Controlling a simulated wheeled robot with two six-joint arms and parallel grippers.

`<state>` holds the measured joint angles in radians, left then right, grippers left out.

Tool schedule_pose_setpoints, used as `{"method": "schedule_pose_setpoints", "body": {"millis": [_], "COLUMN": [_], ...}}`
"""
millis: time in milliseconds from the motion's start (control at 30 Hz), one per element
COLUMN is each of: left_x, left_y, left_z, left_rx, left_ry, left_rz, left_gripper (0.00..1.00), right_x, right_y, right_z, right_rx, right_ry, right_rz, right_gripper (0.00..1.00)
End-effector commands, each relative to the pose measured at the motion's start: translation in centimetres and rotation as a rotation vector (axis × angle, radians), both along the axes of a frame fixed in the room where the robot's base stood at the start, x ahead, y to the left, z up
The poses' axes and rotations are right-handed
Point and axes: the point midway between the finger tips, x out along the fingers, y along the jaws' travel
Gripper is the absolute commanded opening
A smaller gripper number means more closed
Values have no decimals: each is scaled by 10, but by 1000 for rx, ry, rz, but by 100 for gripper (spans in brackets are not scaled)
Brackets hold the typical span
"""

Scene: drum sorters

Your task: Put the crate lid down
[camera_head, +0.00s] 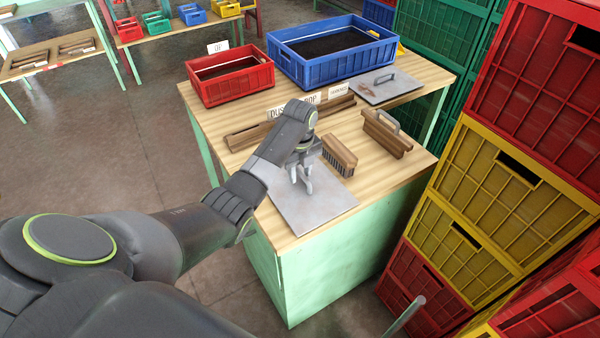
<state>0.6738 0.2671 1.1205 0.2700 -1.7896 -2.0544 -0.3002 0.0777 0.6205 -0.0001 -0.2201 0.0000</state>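A flat grey metal lid (322,207) is at the near left end of the wooden-topped table (270,220). I cannot tell whether it rests on the top or hangs just above it. My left gripper (302,188) points down at the lid's middle, where its handle is hidden or hard to make out. A second grey lid (372,91) with a raised handle lies at the table's far right. A red crate (232,88) and a blue crate (310,72) stand open at the back. My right gripper is not in view.
A brush (338,158) stands close beside the near lid. A wooden tool with a grey handle (385,138) is right of it. Small label signs (337,90) stand mid-table. Stacked yellow crates (490,190) crowd the right side. Open floor (140,140) lies left.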

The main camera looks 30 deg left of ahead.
Motion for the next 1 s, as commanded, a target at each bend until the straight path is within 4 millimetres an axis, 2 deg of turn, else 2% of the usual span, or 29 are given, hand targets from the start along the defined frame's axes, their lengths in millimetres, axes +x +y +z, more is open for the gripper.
{"method": "schedule_pose_setpoints", "body": {"millis": [167,300,433,700,1000], "left_x": [2,2,1,0,0], "left_y": [1,1,0,0,0], "left_z": [33,68,99,114,115], "left_rx": [2,2,1,0,0], "left_ry": [-8,-8,-2,0,0], "left_rz": [0,-1,1,1,1], "left_gripper": [34,34,34,34,34], "right_x": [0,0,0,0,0], "right_y": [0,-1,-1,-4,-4], "right_z": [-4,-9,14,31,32], "right_rx": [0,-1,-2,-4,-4], "right_ry": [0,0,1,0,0], "right_rz": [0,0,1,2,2], "right_gripper": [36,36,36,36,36]}}
